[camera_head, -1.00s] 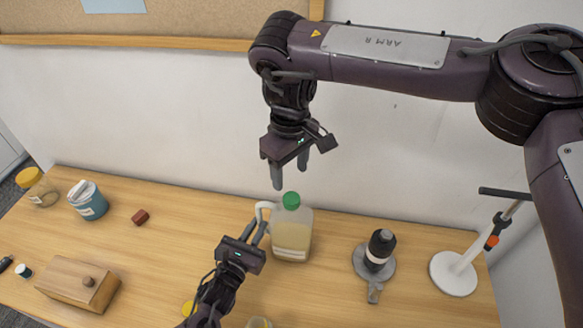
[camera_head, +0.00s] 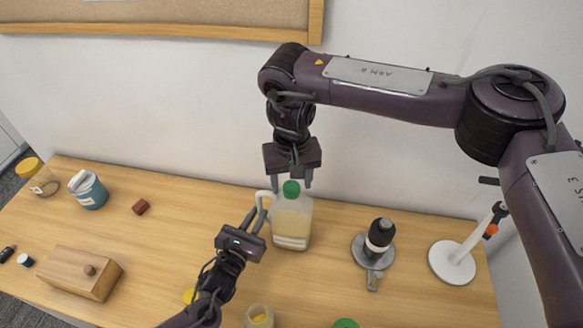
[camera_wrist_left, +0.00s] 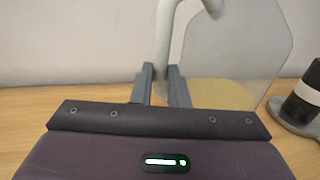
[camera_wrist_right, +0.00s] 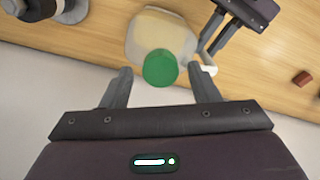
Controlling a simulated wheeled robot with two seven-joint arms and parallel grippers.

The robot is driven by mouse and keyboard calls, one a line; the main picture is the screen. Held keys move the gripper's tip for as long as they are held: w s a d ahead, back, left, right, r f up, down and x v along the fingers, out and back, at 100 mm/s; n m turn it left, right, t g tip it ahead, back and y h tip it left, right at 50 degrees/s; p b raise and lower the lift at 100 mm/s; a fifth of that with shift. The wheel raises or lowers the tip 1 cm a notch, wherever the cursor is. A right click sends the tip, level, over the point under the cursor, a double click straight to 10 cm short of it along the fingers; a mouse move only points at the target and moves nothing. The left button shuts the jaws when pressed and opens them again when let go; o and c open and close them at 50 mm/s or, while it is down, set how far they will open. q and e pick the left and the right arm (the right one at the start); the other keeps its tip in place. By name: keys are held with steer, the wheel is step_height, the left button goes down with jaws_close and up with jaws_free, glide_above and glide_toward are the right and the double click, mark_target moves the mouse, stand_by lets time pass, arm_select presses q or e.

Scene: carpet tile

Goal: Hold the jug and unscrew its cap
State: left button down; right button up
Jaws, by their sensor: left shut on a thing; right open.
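The jug (camera_head: 291,222) stands upright on the table against the wall side, translucent with pale yellow contents and a white handle (camera_wrist_left: 165,50) on its left. Its green cap (camera_head: 291,188) is on top. My left gripper (camera_head: 256,218) is shut on the handle; in the left wrist view its fingers (camera_wrist_left: 160,88) lie on either side of it. My right gripper (camera_head: 292,184) points down above the jug, open, with its fingers on either side of the cap. In the right wrist view the green cap (camera_wrist_right: 160,68) shows just beyond the open fingertips (camera_wrist_right: 165,78), apart from them.
Right of the jug, a dark bottle (camera_head: 380,238) stands on a grey holder, with a white-based stand (camera_head: 453,263) farther right. A wooden box (camera_head: 80,272), red block (camera_head: 140,207), blue tub (camera_head: 88,190) and yellow-lidded jar (camera_head: 36,177) are left. An open jar (camera_head: 259,317) stands in front.

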steer(key=shift+f, duration=0.45)
steer(key=shift+c, duration=0.3)
